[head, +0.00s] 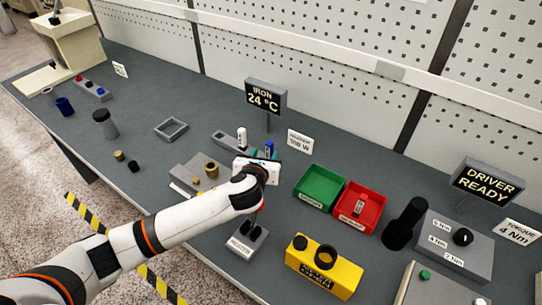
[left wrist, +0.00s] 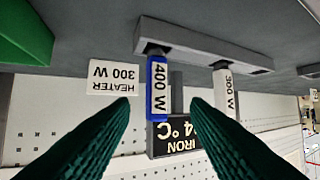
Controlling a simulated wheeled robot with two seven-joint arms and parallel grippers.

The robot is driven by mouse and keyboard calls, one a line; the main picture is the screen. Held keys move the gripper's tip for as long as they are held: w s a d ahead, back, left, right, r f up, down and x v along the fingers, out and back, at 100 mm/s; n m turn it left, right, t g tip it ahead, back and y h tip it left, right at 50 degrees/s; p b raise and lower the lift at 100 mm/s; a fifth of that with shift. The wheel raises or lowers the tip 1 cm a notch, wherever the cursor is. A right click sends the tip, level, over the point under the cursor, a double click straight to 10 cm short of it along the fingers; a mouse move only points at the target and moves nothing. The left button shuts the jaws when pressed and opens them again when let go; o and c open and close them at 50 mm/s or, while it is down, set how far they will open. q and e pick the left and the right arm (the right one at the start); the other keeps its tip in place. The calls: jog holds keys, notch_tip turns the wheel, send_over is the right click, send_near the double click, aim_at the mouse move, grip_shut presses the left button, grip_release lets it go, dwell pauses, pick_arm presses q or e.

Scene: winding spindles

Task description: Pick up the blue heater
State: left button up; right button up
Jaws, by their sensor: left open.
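The blue heater (head: 269,148), a small upright stick, stands in a grey rack (head: 228,141) at the middle of the bench. In the left wrist view, which is upside down, the blue heater (left wrist: 152,78) has a white 400 W label. My left gripper (head: 263,155) is at the blue heater in the head view. In the left wrist view my left gripper (left wrist: 160,104) is open, with one green finger on each side of the heater and gaps between. Contact is not visible. A white heater (head: 241,138) labelled 300 W (left wrist: 223,92) stands in the same rack. My right gripper is not in view.
An IRON 24 °C display (head: 265,96) stands behind the rack, a white card (head: 299,141) beside it. A green bin (head: 319,187) and red bin (head: 359,207) stand to the right. A yellow block (head: 324,267) is in front; a grey block (head: 206,172) is left.

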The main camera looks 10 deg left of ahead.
aim_at(269, 149)
pick_arm(q)
jog(key=shift+x, duration=1.35)
jog(key=x, duration=0.4)
jog(key=shift+w+d+p, duration=0.2)
jog(key=shift+w+p, duration=0.2)
jog(key=shift+w, duration=0.05)
jog(key=shift+c, duration=0.4)
grip_shut()
